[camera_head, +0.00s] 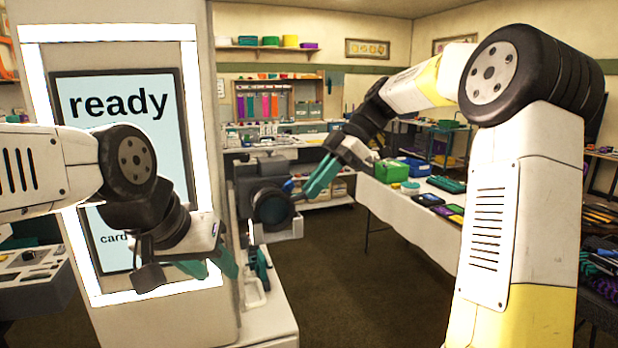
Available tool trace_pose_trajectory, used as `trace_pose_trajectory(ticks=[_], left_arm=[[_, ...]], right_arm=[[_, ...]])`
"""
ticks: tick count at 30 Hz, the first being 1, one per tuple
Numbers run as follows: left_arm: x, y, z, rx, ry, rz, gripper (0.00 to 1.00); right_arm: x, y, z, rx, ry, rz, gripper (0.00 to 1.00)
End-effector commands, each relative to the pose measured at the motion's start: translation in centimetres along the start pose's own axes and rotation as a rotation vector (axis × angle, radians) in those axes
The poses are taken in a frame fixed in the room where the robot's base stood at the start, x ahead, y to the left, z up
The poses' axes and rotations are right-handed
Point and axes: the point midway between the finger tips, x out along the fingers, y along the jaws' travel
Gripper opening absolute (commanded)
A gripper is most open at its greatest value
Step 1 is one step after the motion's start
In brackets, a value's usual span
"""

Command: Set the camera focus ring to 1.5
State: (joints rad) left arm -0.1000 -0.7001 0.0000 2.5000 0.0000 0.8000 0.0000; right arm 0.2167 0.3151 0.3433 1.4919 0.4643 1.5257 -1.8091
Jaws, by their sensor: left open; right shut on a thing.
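The dark camera (264,180) stands on a light mount beside the booth panel, its round lens (272,207) facing me. My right gripper (310,190) reaches in from the right, and its teal fingers are closed at the right side of the lens. It is shut on what appears to be the focus ring, beside a small blue part (288,185). The fingers hide part of the ring, and its scale marks are too small to read. My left gripper (214,268) is open and empty, in front of the booth panel, lower left of the camera.
The lit booth screen (120,107) reads "ready" at the left. A white-covered table (400,205) with boxes and tablets stands at the right. A shelf (265,48) with coloured bins hangs at the back. Dark floor (345,290) is free between the camera stand and my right arm.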

Motion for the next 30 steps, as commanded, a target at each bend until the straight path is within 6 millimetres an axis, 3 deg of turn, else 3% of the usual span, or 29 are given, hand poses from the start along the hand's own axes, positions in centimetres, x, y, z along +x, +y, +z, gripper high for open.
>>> trace_pose_trajectory(ticks=[15,30], left_arm=[[0.0,0.0,0.0,0.0,0.0,0.0,0.41],[0.0,0.0,0.0,0.0,0.0,0.0,0.41]], right_arm=[[2.0,0.1,3.0,0.002,0.349,0.003,0.0],[2.6,0.1,3.4,0.0,0.42,0.002,0.0]])
